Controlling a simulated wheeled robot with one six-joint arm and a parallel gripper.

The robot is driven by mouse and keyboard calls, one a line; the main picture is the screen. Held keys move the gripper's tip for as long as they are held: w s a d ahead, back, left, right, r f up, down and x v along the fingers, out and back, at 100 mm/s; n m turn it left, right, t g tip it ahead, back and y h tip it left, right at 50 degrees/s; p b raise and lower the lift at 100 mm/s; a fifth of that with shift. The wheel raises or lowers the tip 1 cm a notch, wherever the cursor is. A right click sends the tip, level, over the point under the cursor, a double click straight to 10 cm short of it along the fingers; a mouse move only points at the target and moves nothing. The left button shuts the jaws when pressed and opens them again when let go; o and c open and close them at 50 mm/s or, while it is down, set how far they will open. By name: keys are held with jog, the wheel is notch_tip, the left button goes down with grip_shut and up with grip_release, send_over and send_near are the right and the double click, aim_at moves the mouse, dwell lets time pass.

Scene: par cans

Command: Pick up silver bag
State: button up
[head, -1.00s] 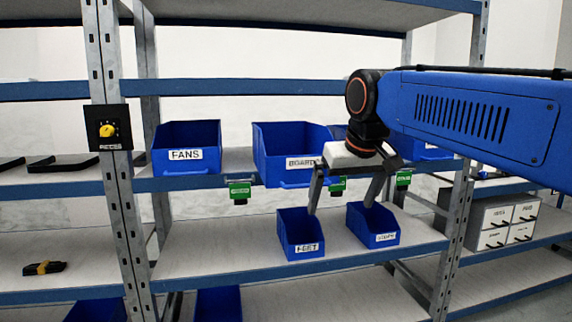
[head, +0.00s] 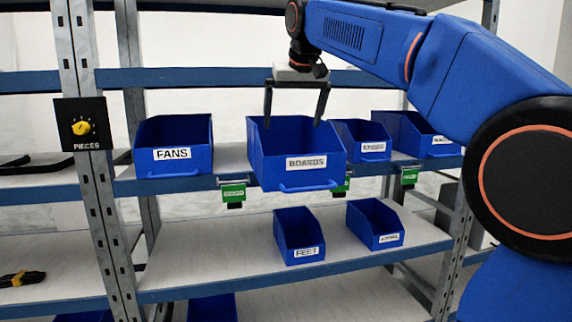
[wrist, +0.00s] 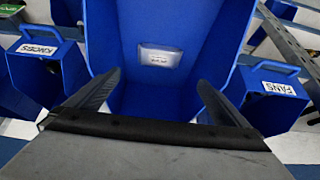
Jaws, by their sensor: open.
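The silver bag (wrist: 160,56) lies inside the blue BOARDS bin (head: 259,160), as the wrist view shows. It is a small grey-silver pouch with a white label, lying on the bin's inner surface. In the head view the bin walls hide it. My gripper (head: 293,122) points down over the BOARDS bin, fingers spread wide. It also shows in the wrist view (wrist: 153,92), where the two dark fingers sit either side of the bin's opening, apart from the bag. Nothing is between the fingers.
The FANS bin (head: 173,136) stands left of the BOARDS bin, and the KNOBS bin (head: 372,134) stands right. FEET bin (head: 299,228) and another small bin (head: 375,218) sit on the shelf below. A blue shelf beam (head: 215,78) runs behind my gripper.

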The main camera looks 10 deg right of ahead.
jog(key=x, duration=1.4)
jog(key=shift+d+f, duration=0.15)
jog(key=shift+c, duration=0.6)
jog(key=c, duration=1.1)
